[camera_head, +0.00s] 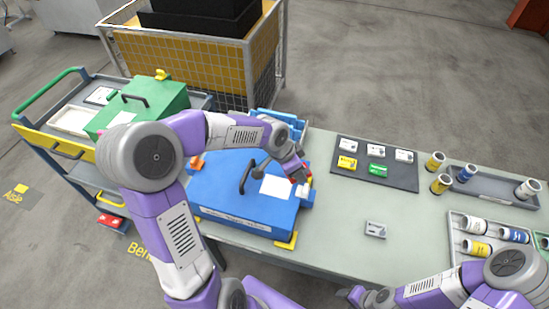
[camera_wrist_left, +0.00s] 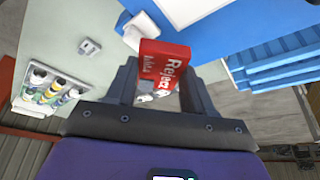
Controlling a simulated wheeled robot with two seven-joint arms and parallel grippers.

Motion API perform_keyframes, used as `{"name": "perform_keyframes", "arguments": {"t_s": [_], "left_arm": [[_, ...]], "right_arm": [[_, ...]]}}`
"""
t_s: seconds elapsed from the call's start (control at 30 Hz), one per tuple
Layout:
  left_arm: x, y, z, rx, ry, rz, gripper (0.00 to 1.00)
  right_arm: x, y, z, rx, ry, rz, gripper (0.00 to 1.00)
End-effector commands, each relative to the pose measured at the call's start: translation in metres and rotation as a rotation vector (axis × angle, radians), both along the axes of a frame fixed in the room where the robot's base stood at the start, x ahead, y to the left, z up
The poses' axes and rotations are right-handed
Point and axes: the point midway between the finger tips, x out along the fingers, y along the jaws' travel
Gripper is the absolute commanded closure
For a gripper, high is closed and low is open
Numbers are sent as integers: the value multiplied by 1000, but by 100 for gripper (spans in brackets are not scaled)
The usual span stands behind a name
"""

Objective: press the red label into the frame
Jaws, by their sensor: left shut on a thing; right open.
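The red label (camera_wrist_left: 163,66), marked "Reject", is held between the fingertips of my left gripper (camera_wrist_left: 160,85). In the head view my left gripper (camera_head: 301,174) is at the right edge of the blue box (camera_head: 225,190), with a bit of red showing at its tip. A small white block (camera_wrist_left: 142,31) on the box's edge is right beside the label; I cannot tell whether they touch. It also shows in the head view (camera_head: 303,189). I cannot clearly make out the frame. My right gripper (camera_head: 366,298) is open and empty low in the head view.
A dark mat (camera_head: 376,181) with several labels lies on the table (camera_head: 345,225). Trays of cans (camera_head: 495,192) stand at the right. A cart with a green box (camera_head: 150,103) is at the left.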

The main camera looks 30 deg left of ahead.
Motion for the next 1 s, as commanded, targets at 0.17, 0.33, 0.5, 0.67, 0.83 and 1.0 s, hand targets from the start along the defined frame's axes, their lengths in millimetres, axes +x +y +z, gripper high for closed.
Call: {"name": "perform_keyframes", "arguments": {"t_s": [0.17, 0.33, 0.5, 0.67, 0.83, 1.0], "left_arm": [[-8, 21, 5, -4, 3, -206, 77], [-17, 39, 9, -3, 2, -434, 77], [-24, 52, 13, -1, 0, -621, 77], [-28, 57, 13, 1, -1, -710, 77], [-28, 58, 8, 2, -2, -726, 77], [-29, 58, -3, 2, -1, -725, 77]], "right_arm": [[0, 0, 22, 0, -1, 0, 49], [0, 0, 40, 0, -1, 0, 49], [0, 0, 53, 0, -1, 0, 49], [0, 0, 57, 0, -1, 0, 49], [0, 0, 53, 0, -1, 0, 49], [0, 0, 45, 0, -1, 0, 49]]}}
